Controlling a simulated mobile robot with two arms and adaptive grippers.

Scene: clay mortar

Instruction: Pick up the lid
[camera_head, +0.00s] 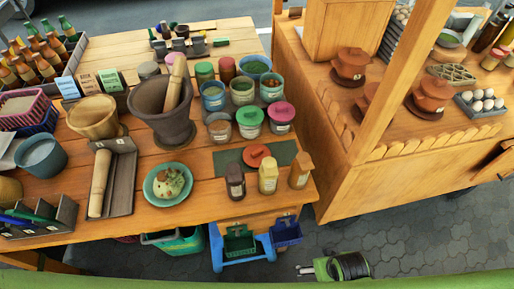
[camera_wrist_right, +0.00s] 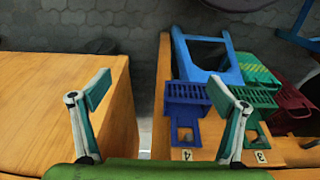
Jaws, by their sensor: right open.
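A round orange-red lid (camera_head: 257,155) with a small knob lies on a dark green mat (camera_head: 229,163) near the table's front right corner. Jars behind it wear a green lid (camera_head: 250,116) and a pink lid (camera_head: 281,111). A dark clay mortar (camera_head: 162,118) with a wooden pestle (camera_head: 175,84) stands left of them. My right gripper (camera_head: 304,270) is low in front of the table, below and right of the lid and apart from it. The lid is not visible there. My left gripper is not in view.
Three small shaker-like bottles (camera_head: 268,177) stand in front of the lid. A second wooden counter (camera_head: 345,170) stands to the right, across a narrow gap. A bowl (camera_head: 168,184) is left of the lid.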

